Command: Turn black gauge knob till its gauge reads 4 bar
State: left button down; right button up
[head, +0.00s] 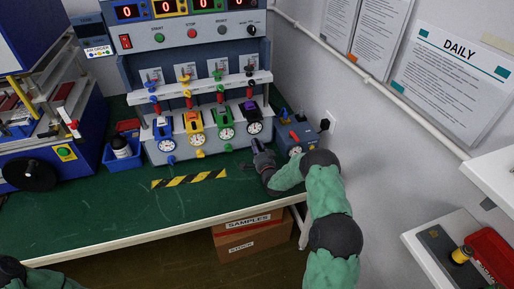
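That gripper is just below this dial; contact and finger opening cannot be told. My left gripper is out of view; only part of my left arm shows at bottom left.
A small blue-grey box (297,136) with its own dial sits close right of my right gripper, near the wall. A black-yellow striped strip (189,179) lies on the green bench top (120,215), which is mostly clear in front. A blue bin (122,157) stands left of the rig.

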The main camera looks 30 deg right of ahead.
jog(key=shift+f+m+b, duration=0.1)
jog(key=shift+m+b, duration=0.2)
grip_shut()
jog(key=m+b, duration=0.2)
jog(key=m, duration=0.1)
jog(key=shift+a, duration=0.1)
jog(key=shift+m+b, duration=1.1)
jog(key=shift+m, duration=0.7)
jog(key=o, duration=1.1)
grip_release()
jog(key=v, duration=1.2)
